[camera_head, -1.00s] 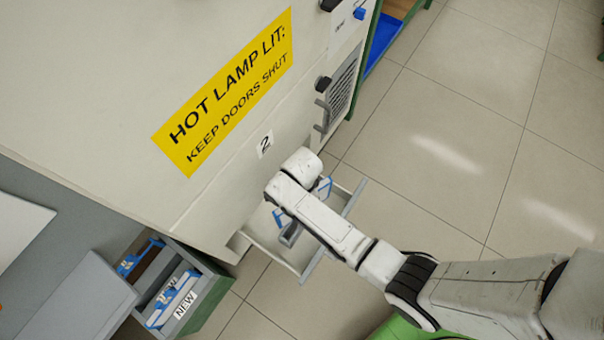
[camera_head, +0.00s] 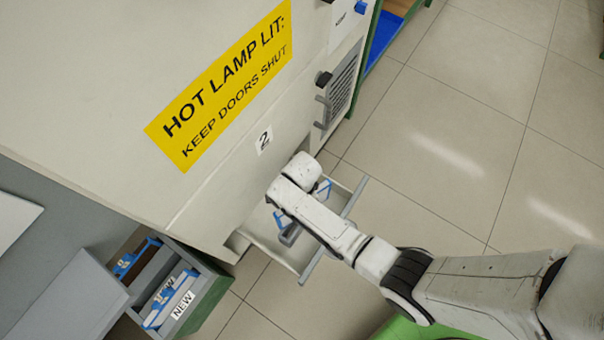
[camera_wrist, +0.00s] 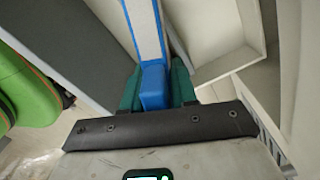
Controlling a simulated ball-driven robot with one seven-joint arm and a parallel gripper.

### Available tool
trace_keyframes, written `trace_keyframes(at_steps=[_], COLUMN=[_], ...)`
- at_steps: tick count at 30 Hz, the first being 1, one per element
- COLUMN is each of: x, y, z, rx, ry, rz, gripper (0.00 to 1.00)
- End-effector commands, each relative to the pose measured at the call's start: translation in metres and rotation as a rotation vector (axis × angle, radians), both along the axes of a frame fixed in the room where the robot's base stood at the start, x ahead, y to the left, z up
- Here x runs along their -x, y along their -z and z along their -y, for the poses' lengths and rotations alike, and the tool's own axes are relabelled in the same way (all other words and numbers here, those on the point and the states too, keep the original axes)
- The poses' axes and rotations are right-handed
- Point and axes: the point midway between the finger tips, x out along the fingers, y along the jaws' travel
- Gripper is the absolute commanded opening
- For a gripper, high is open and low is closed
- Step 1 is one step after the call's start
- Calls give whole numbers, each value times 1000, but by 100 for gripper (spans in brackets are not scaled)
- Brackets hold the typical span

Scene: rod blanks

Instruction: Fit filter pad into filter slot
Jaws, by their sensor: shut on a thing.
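The filter pad (camera_wrist: 147,28) is a white strip with blue edges and a blue tab. In the wrist view its tab sits between the teal fingers of my gripper (camera_wrist: 156,88), which is shut on it. In the head view blue parts of the pad (camera_head: 322,191) show beside my wrist, over an open pale drawer (camera_head: 262,232) under the label 2. My arm hides much of the pad and drawer. I cannot make out the filter slot itself, nor whether the pad touches the drawer.
The pale cabinet (camera_head: 95,75) with a yellow hot-lamp sign (camera_head: 222,85) stands above the drawer. A bin marked NEW (camera_head: 205,300), holding blue-framed pieces, is at lower left. The tiled floor (camera_head: 450,130) at right is clear.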

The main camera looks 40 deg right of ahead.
Motion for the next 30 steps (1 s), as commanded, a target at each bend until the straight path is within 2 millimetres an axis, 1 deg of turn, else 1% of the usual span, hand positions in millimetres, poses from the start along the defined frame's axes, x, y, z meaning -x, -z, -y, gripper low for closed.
trace_keyframes(at_steps=[3,4,11,18,21,23,26,30], x=[0,0,0,0,0,0,-1,0], y=[0,1,1,0,-6,-13,-29,-59], z=[0,0,0,0,0,0,0,0], rx=[0,0,0,0,0,0,0,-1], ry=[0,0,0,0,0,0,0,0], rz=[0,0,0,0,0,0,2,2], gripper=[0,30,52,53,53,53,53,53])
